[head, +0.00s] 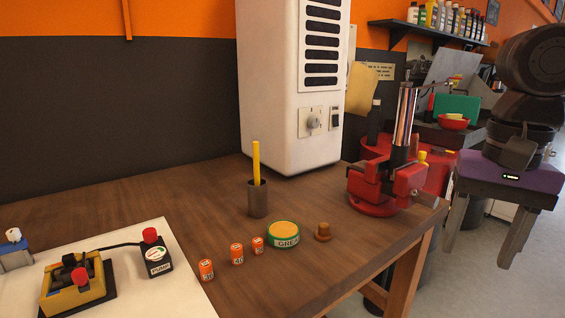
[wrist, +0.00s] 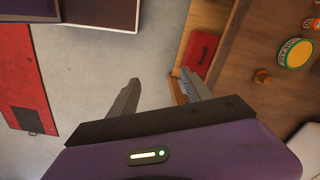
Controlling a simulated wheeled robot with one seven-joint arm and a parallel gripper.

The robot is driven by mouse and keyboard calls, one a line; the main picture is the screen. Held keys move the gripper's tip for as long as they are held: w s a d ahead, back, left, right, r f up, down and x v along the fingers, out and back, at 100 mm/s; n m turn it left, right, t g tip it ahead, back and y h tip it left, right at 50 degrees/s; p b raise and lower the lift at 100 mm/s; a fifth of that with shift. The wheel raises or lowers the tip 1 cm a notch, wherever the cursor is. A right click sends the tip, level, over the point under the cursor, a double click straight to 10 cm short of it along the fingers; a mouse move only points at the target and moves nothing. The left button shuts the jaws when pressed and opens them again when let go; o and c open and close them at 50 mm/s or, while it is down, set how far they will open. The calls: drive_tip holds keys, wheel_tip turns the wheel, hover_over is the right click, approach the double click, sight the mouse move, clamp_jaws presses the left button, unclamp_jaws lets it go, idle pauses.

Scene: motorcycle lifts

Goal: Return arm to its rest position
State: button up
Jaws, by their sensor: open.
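My gripper (head: 478,256) hangs at the right of the head view, past the right end of the wooden bench (head: 330,262) and pointing down. Its purple body and two grey fingers show. In the wrist view the fingers of my gripper (wrist: 160,82) are spread apart with nothing between them, only grey floor (wrist: 115,70) below. My dark arm links are folded above the gripper at the right edge of the head view.
On the bench are a red vise (head: 372,200), a round grease tin (head: 284,236), a brown knob-shaped piece (head: 323,232), several orange cans (head: 237,254), a metal cup (head: 258,201) with a yellow stick, and a white cabinet (head: 282,100). A white board (head: 180,285) holds a pump button box (head: 154,258).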

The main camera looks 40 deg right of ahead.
drive_tip(key=w+a+r+n+t+y, duration=0.1)
drive_tip(key=w+r+n+t, duration=0.5)
drive_tip(key=w, duration=0.4)
drive_tip(key=w+a+r+n+t, duration=0.2)
drive_tip(key=w+r+n+t, duration=0.1)
drive_tip(key=w+r+t, duration=0.55)
wheel_tip(320, 180, up, 11)
drive_tip(key=w+a+n+t+y+p, duration=0.1)
drive_tip(key=w+n+t+y+p, duration=0.15)
drive_tip(key=t, duration=0.55)
drive_tip(key=s+a+f+m+g+h+p, duration=0.1)
drive_tip(key=s+f+m+h, duration=0.15)
drive_tip(key=f+h, duration=0.4)
drive_tip(key=s+a+f+m+h+p, duration=0.15)
drive_tip(key=f+m+h, duration=0.25)
drive_tip(key=f, duration=0.5)
drive_tip(key=s+f+m+g+h+p, duration=0.1)
drive_tip(key=s+f+m+h, duration=0.2)
drive_tip(key=f+h, duration=0.35)
drive_tip(key=s+a+f+n+g+y+p, duration=0.3)
drive_tip(key=s+a+f+n+g+y, duration=0.3)
drive_tip(key=s+a+f+n+y, duration=0.5)
drive_tip(key=s+a+f+y, duration=0.2)
drive_tip(key=s+a+f, duration=0.6)
drive_tip(key=s+f, duration=0.2)
drive_tip(key=shift+f+n, duration=0.3)
drive_tip(key=shift+f, duration=0.25)
